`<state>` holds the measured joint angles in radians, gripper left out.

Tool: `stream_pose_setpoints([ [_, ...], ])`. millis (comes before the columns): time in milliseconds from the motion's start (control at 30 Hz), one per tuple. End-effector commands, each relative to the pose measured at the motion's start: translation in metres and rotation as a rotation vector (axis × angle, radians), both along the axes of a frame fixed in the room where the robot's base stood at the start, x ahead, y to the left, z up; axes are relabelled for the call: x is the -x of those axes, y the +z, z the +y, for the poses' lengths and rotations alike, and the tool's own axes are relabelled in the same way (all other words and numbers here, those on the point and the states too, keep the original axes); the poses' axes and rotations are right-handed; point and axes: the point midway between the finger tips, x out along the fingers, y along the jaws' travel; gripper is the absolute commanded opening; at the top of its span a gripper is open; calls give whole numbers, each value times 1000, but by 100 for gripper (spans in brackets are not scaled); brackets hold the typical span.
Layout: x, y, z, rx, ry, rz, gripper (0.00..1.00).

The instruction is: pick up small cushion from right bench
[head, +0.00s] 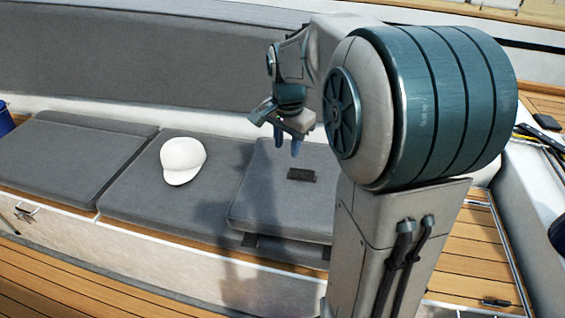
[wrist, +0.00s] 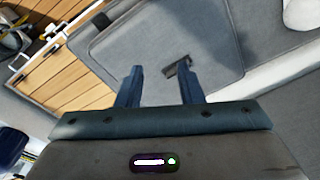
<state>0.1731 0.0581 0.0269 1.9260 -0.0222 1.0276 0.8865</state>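The small cushion (head: 270,205) is grey and square, and lies flat on the right bench (head: 215,215) in the head view. A dark strap or handle (head: 302,174) is on its top. In the wrist view the cushion (wrist: 130,45) fills the upper middle, with the strap (wrist: 177,67) near the right finger. My gripper (head: 297,147) is above the cushion's far part. In the wrist view my gripper (wrist: 158,85) has its two blue fingers apart with nothing between them. My arm hides the cushion's right side in the head view.
A white cap (head: 183,160) lies on the bench left of the cushion. A grey backrest (head: 150,55) rises behind the bench. A blue object (head: 5,118) stands at the far left. Wooden floor (head: 60,290) is in front. Ropes and a dark item (head: 545,121) are at the right.

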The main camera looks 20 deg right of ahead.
Motion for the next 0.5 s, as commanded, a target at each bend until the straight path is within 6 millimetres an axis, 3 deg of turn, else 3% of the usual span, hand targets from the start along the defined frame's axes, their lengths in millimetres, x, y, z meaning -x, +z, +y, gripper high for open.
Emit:
stream_pose_setpoints([
  [33,-20,-14,-11,-12,-95,13,34],
  [200,-74,-47,-45,-49,-428,43,34],
  [400,-123,-94,-86,-81,-790,72,34],
  [500,-138,-113,-102,-92,-926,84,34],
])
